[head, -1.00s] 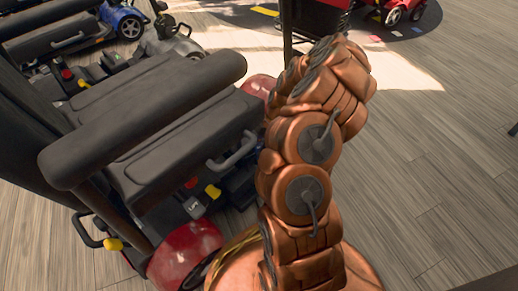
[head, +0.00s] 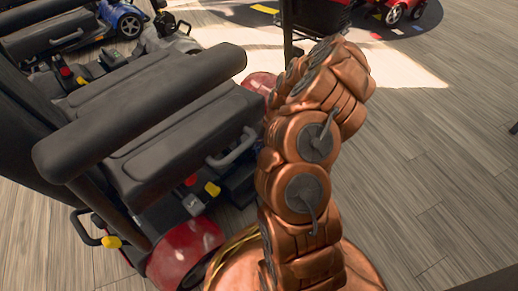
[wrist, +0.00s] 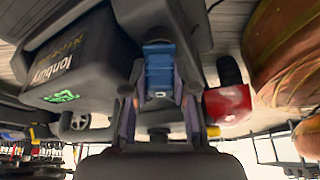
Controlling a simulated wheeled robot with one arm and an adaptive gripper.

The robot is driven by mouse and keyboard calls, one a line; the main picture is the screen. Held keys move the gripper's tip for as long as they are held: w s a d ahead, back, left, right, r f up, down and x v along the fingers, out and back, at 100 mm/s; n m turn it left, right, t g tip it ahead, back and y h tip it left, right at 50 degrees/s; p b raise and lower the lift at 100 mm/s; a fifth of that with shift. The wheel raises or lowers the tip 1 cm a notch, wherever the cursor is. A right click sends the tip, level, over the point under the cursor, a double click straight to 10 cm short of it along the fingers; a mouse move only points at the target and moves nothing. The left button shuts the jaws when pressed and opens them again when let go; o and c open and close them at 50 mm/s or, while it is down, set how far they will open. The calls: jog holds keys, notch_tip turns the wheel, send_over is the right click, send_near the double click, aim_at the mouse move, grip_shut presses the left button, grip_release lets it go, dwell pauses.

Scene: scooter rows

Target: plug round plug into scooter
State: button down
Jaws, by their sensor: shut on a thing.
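The near scooter has a black seat (head: 170,140), a red body (head: 185,250) and a side handle. It stands left of my copper arm in the head view. My gripper is hidden there behind the arm. In the wrist view my gripper (wrist: 159,85) has its two fingers closed on a blue ribbed piece, which I take to be the round plug (wrist: 159,68). Its front end is hard to make out against dark scooter parts. Part of the scooter with a grey casing and white lettering (wrist: 70,65) is at left. I cannot see a socket clearly.
Another scooter with a blue body (head: 122,20) stands at the top left, and a red one (head: 400,10) at the top right on a dark round mat.

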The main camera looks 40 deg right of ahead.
jog(key=shift+f, duration=0.1)
jog(key=c, duration=0.9)
grip_release()
jog(key=shift+o, duration=0.2)
jog(key=v, duration=1.2)
jog(key=shift+s+d, duration=0.1)
